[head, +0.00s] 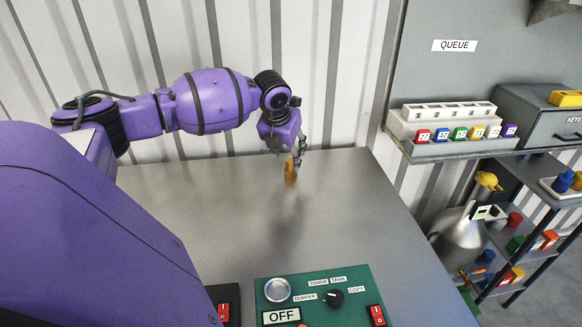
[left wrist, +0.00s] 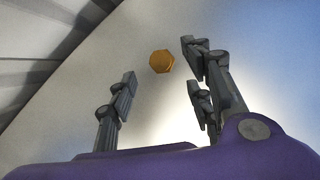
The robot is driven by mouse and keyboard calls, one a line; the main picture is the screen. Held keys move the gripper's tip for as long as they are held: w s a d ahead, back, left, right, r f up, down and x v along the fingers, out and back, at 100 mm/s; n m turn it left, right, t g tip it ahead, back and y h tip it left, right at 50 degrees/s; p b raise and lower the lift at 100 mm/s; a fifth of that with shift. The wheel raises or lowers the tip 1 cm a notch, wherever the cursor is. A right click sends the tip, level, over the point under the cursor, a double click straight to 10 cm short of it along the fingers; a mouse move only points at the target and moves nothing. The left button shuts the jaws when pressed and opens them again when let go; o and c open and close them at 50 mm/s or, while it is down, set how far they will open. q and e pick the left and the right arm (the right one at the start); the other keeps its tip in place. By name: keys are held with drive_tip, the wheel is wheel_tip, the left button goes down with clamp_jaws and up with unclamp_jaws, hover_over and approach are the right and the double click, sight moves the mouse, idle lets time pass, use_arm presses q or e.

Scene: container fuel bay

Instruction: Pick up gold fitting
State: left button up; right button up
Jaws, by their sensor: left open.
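The gold fitting (head: 291,172) stands on the grey metal table (head: 215,195) near its back edge. In the left wrist view the gold fitting (left wrist: 162,62) shows as a small, roughly six-sided piece, a little beyond the fingertips and between their lines, closer to the right-hand fingers. My left gripper (head: 296,160) points down at the fitting from above. It also shows in the left wrist view (left wrist: 160,82), open with nothing between its fingers. In the head view the fingers partly overlap the fitting, and I cannot tell whether they touch it. My right gripper is not in view.
A green control panel (head: 262,296) with a knob and red switches sits at the table's front. To the right, a shelf holds a rack of numbered coloured blocks (head: 440,135), with a metal can (head: 460,245) below. A corrugated wall (head: 345,60) stands close behind the table.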

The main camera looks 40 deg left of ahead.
sight(288, 162)
use_arm(q)
drive_tip(key=x, duration=0.6)
drive_tip(key=shift+s, duration=0.2)
clamp_jaws()
